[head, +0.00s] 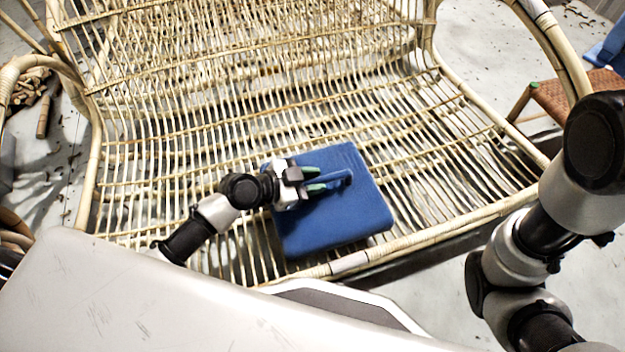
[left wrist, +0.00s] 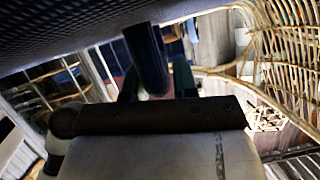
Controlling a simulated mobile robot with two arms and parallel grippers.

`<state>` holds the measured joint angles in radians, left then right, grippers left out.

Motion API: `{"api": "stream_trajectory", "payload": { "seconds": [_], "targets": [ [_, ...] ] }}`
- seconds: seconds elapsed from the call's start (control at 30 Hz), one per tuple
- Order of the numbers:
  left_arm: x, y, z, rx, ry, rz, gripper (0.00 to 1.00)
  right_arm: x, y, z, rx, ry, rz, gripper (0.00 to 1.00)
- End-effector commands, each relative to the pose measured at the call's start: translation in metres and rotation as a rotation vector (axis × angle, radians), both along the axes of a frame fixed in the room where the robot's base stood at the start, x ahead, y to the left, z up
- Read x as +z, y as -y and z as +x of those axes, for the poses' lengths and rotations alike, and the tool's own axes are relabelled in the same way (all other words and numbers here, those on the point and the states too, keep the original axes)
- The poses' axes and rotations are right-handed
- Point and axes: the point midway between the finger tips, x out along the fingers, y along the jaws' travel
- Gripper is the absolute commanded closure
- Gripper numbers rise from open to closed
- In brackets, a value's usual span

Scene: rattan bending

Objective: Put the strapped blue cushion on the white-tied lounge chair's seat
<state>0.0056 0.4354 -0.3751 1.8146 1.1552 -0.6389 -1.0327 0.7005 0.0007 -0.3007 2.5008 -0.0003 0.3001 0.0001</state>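The blue cushion (head: 335,222) lies on the slatted seat of the rattan lounge chair (head: 420,155), near the front rail; I cannot tell whether it rests fully on the slats. A blue strap (head: 333,181) stands up from its top. White ties (head: 350,263) wrap the front rail. My left gripper (head: 312,179) is over the cushion, its green-tipped fingers on either side of the strap. In the left wrist view the strap (left wrist: 148,60) shows between the fingers (left wrist: 157,80); whether they grip it is unclear. My right gripper is out of view.
A woven brown stool (head: 580,95) with something blue on it stands at the far right. Cut rattan pieces (head: 32,88) lie on the floor at the left. The seat is bare behind and to the right of the cushion. Curved armrests bound both sides.

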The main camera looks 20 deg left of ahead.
Motion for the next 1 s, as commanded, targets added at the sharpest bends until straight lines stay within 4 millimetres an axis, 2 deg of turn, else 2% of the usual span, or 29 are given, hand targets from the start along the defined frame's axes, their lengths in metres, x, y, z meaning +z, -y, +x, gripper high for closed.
{"api": "stream_trajectory", "payload": {
  "seconds": [0.03, 0.1, 0.43, 0.77, 1.0],
  "targets": [
    [0.000, 0.000, 0.000, 0.000, 0.000, 0.000, 0.64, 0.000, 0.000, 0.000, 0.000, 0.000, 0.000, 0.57],
    [0.000, 0.000, 0.000, 0.000, 0.000, 0.000, 0.56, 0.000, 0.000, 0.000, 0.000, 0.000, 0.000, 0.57],
    [0.005, 0.000, 0.000, 0.000, 0.001, -0.001, 0.56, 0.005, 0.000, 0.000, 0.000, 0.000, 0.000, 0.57],
    [0.028, -0.045, -0.037, -0.001, -0.003, 0.005, 0.56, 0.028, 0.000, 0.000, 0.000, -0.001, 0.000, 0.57],
    [0.042, -0.076, -0.062, -0.001, -0.002, 0.002, 0.56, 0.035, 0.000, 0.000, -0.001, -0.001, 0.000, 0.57]
  ]
}}
